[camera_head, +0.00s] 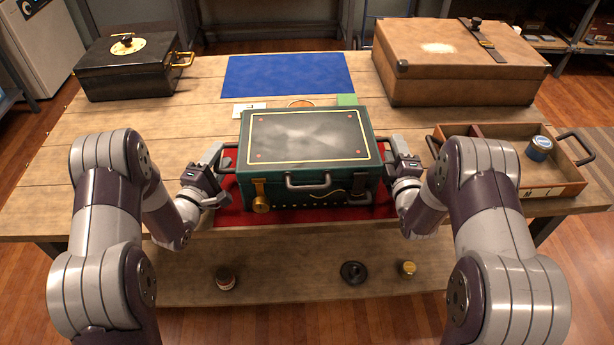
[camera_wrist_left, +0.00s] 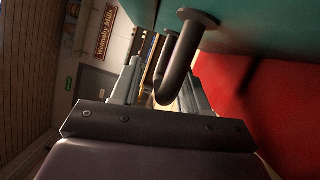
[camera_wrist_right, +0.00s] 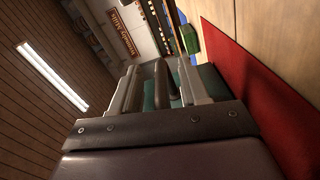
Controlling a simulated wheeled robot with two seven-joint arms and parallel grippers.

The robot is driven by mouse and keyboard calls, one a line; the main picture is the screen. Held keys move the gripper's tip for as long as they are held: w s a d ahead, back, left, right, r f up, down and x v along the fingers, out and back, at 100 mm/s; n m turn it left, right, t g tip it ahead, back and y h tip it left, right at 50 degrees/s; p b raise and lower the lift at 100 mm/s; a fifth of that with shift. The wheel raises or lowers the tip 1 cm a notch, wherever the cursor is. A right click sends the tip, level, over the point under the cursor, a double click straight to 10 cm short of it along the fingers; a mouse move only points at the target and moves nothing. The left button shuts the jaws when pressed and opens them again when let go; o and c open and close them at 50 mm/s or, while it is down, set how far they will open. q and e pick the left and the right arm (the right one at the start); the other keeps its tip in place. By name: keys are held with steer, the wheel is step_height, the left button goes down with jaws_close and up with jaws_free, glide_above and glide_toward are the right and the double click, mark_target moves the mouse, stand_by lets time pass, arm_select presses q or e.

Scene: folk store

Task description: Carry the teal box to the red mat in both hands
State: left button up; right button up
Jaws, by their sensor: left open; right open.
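The teal box (camera_head: 307,150) has a dark lid with a gold border, a front handle and a handle on each side. It sits on the red mat (camera_head: 228,216), which shows around its front and sides. My left gripper (camera_head: 217,165) is open at the box's left side handle; in the left wrist view that handle (camera_wrist_left: 181,65) lies between or just in front of the fingers. My right gripper (camera_head: 395,155) is open at the right side handle; in the right wrist view the handle (camera_wrist_right: 161,85) shows between the fingers. The box's underside is hidden.
A blue mat (camera_head: 290,75) lies behind the box. A black box (camera_head: 128,68) stands back left, a brown case (camera_head: 455,60) back right. A wooden tray (camera_head: 555,190) with a blue tin (camera_head: 540,148) is at right. Small items lie on the lower shelf (camera_head: 300,280).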

arm_select(q)
steer(key=v, duration=1.1)
steer(key=shift+r, duration=0.1)
steer(key=shift+s, duration=0.2)
arm_select(e)
steer(key=shift+s, duration=0.3)
steer(key=s, duration=1.1)
steer(key=shift+s, duration=0.25)
steer(key=shift+r, duration=0.15)
